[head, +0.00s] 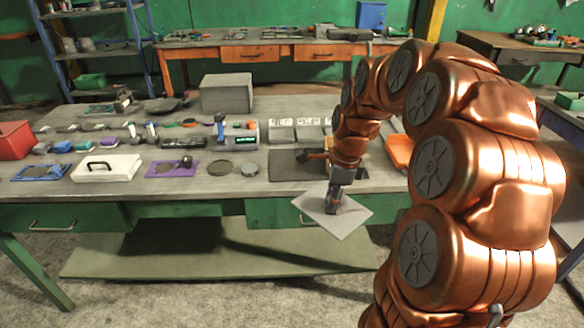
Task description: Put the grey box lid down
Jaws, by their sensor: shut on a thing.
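My gripper (334,208) points down and is shut on a flat, pale grey square lid (350,217). The fingers meet the lid near its middle. The lid looks roughly level and shows in front of the workbench's front edge, over the drawer fronts. Its height against the bench top is hard to tell. The fingertips and the grip point are small and partly hidden. A grey box (227,93) stands at the back of the bench, left of my arm.
A dark mat (290,170) lies on the workbench (225,187) just behind the lid. A white case with a black handle (120,170), a purple mat (160,170) and several small tools stand to the left. An orange tray (398,150) lies beside my arm.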

